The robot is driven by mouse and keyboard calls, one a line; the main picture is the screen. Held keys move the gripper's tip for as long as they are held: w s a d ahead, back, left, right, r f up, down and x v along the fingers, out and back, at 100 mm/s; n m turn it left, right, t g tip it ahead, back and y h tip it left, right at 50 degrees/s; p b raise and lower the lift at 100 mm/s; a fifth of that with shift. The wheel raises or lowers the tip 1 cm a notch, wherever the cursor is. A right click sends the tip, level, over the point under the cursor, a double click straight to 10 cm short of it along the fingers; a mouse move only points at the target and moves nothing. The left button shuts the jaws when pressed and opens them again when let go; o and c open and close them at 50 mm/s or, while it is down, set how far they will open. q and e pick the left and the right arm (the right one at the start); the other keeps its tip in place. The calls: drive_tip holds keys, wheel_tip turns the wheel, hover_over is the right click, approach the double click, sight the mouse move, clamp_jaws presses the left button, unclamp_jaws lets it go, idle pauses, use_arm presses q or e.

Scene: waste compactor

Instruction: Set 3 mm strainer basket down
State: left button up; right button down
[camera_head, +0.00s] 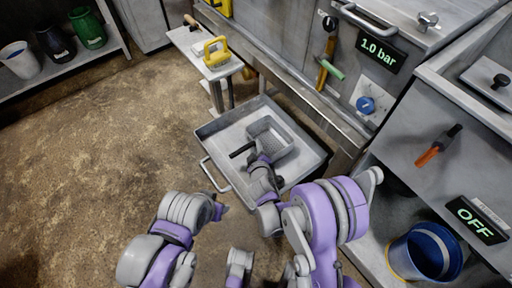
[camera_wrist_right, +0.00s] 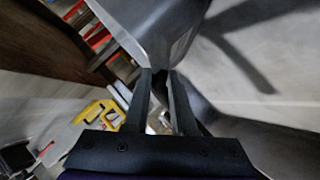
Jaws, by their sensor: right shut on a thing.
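The strainer basket (camera_head: 283,145) is a small grey metal basket over the shallow grey tray (camera_head: 215,158) in the middle of the head view. My right gripper (camera_head: 256,152) is at the basket's near left side and is shut on it. In the right wrist view the two dark fingers (camera_wrist_right: 160,95) are close together on the lower edge of the grey basket (camera_wrist_right: 155,25). Whether the basket's underside touches the tray floor cannot be told. My left arm shows at the lower left, but its gripper does not show.
A small white stand (camera_head: 205,60) with a yellow-handled tool (camera_head: 216,52) stands behind the tray. The steel machine (camera_head: 300,50) borders the tray on the right. A blue bucket (camera_head: 426,252) is at the lower right. Open floor (camera_head: 110,130) lies to the left.

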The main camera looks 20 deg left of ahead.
drive_tip(key=shift+r, duration=0.1)
drive_tip(key=c, duration=0.7)
unclamp_jaws()
drive_tip(key=shift+c, duration=0.2)
drive_tip(key=shift+s+r, duration=0.1)
drive_tip(key=p+v, duration=0.1)
drive_tip(key=v, duration=1)
drive_tip(key=shift+s+d+p, duration=0.2)
drive_tip(key=shift+s+p, duration=0.1)
drive_tip(key=shift+s, duration=0.05)
drive_tip(key=shift+r, duration=0.15)
